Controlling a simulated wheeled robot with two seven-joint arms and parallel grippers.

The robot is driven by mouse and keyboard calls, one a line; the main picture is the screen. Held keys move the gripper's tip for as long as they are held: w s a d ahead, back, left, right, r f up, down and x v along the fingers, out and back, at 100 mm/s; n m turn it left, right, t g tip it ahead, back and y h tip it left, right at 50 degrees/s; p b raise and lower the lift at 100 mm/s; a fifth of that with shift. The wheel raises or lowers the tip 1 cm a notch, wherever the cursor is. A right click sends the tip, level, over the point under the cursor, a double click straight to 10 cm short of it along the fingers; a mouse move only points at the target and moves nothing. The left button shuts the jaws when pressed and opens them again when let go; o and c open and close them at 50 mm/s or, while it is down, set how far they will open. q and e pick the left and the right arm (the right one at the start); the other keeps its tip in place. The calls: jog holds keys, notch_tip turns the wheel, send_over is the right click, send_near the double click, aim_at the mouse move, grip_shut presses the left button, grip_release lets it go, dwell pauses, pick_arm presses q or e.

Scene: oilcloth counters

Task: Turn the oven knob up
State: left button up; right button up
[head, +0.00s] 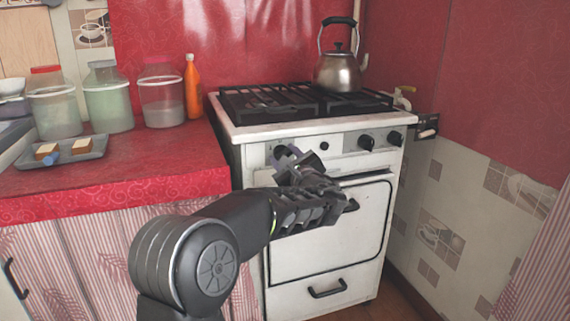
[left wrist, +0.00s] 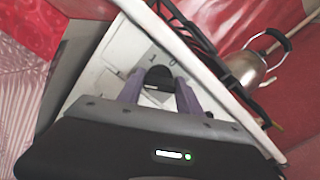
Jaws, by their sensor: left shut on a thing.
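The white stove (head: 330,230) stands right of the red counter, with a row of knobs on its front panel. My left gripper (head: 287,155) is at the left part of this panel. In the left wrist view, its two fingers are shut on a black oven knob (left wrist: 158,76), one finger on each side. In the head view my gripper hides most of that knob. My right gripper is not in view.
A metal kettle (head: 338,70) stands on the black burner grate (head: 290,101). Jars, an orange bottle (head: 193,88) and a grey tray (head: 75,152) with small pieces stand on the red counter (head: 150,165).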

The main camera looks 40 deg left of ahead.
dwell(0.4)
pick_arm(q)
jog(key=o, duration=1.4)
jog(key=p+v, duration=0.1)
jog(key=v, duration=0.7)
jog(key=shift+p, duration=0.3)
jog(key=shift+w, duration=0.1)
